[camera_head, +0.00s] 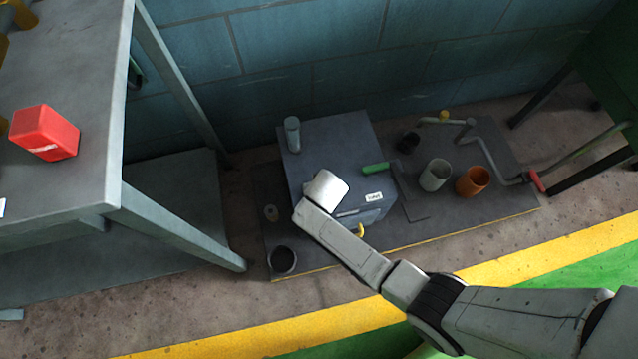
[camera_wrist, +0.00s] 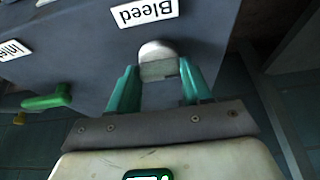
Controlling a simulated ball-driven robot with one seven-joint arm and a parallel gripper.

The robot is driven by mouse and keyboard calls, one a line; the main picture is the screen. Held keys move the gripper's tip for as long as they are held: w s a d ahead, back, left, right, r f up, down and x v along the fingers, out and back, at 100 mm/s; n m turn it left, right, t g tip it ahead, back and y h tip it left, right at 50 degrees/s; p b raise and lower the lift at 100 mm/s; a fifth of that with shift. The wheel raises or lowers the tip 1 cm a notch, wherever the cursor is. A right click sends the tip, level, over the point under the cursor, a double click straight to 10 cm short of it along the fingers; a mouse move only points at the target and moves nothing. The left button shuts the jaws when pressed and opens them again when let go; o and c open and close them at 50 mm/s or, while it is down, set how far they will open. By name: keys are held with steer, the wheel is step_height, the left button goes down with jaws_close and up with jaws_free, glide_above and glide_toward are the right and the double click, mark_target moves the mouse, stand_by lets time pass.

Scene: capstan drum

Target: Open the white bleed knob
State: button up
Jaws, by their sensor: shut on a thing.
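The white bleed knob (camera_wrist: 158,58) shows in the wrist view, on the face of a dark grey box (camera_wrist: 75,45). A white label reading "Bleed" (camera_wrist: 144,11) is beside it. My gripper (camera_wrist: 158,69) has its two teal fingers on either side of the knob and is shut on it. The box also shows in the head view (camera_head: 335,140), on a dark floor plate. There my wrist is over the box and hides the knob and the fingers.
A green handle (camera_head: 377,168) sticks out near a second label. A grey cup (camera_head: 435,175), an orange cup (camera_head: 472,181) and a bent crank rod stand to the right. A grey table (camera_head: 75,185) with a red block (camera_head: 44,132) is at the left.

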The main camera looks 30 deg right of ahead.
steer(key=o, duration=1)
steer(key=shift+o, duration=0.2)
steer(key=p+v, duration=0.4)
steer(key=v, duration=0.6)
steer(key=shift+s+r+p, duration=0.2)
steer(key=shift+r+p, duration=0.1)
steer(key=shift+r, duration=0.05)
